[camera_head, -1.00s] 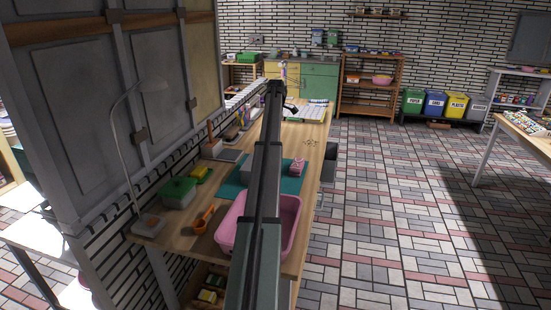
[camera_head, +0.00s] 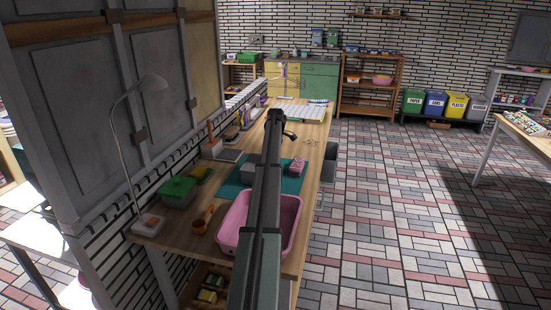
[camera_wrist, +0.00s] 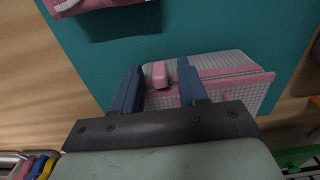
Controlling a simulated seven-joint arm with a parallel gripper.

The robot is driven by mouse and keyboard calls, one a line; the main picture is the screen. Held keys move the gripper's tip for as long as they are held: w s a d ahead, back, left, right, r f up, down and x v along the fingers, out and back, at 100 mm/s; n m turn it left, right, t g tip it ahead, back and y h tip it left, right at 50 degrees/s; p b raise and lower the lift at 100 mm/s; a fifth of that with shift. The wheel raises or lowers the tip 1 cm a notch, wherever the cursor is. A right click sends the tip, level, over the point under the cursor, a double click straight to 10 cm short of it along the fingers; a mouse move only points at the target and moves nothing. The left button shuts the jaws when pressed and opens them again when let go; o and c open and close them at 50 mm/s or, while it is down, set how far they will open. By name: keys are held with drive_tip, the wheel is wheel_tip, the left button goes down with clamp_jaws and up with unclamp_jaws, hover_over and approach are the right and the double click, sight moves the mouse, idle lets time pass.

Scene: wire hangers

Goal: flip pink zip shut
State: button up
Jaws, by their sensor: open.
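In the wrist view, a pale grey-and-white checked case (camera_wrist: 240,90) with pink trim lies on a teal mat (camera_wrist: 225,30). A pink zip strip crosses it, with a chunky pink tab (camera_wrist: 159,75). My gripper (camera_wrist: 159,68) is open over the case, its two blue fingers on either side of the tab. I cannot tell whether they touch it. In the head view, the grey case (camera_head: 248,169) shows partly beside my arm, and my gripper is hidden.
A second pink object (camera_head: 298,166) stands on the mat's right side; its edge shows in the wrist view (camera_wrist: 95,4). A pink tub (camera_head: 288,225) sits nearer on the wooden desk. A green-lidded box (camera_head: 178,191), orange scoop (camera_head: 203,219) and lamp (camera_head: 125,130) are left.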

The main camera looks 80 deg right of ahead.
drive_tip(key=shift+c, duration=0.3)
clamp_jaws()
idle(0.4)
